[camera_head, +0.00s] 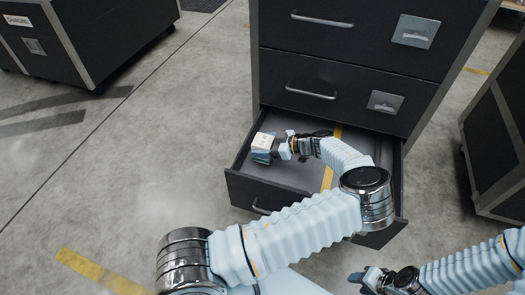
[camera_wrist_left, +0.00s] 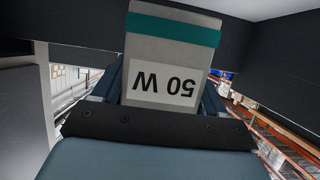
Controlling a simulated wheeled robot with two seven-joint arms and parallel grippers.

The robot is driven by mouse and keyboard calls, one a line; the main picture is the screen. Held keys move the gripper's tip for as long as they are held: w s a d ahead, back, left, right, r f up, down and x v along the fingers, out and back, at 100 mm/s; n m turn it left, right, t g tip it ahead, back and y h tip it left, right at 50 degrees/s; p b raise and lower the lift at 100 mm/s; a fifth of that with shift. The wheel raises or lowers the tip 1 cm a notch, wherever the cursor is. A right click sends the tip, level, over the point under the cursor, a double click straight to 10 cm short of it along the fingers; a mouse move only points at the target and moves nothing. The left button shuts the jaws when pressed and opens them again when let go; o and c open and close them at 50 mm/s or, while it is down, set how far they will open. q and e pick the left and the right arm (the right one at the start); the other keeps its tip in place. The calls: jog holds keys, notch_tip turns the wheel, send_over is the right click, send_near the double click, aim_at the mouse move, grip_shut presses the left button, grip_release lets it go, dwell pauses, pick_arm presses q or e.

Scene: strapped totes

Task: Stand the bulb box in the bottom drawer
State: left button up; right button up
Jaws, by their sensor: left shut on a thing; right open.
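The bulb box (camera_head: 263,142) is a small pale box with a teal band; in the left wrist view (camera_wrist_left: 172,60) its white label reads "50 W" upside down. My left gripper (camera_head: 270,147) is shut on it, inside the outline of the pulled-out bottom drawer (camera_head: 238,187), near its left side. Whether the box touches the drawer floor cannot be told. My arm hides part of the drawer's right half. My right gripper (camera_head: 366,278) is open and empty, low in the head view, outside the drawer.
The dark cabinet (camera_head: 345,38) has two closed drawers above the open one. A dark case (camera_head: 500,140) stands at right, another case (camera_head: 85,35) at upper left. The floor left of the drawer is clear.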

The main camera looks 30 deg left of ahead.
pick_arm(q)
jog(key=shift+a+f, duration=0.25)
jog(key=shift+w+a+f, duration=0.15)
jog(key=shift+f, duration=1.65)
jog(key=o, duration=1.3)
jog(key=shift+w, duration=0.1)
jog(key=b+v, duration=0.1)
jog(key=v, duration=1.1)
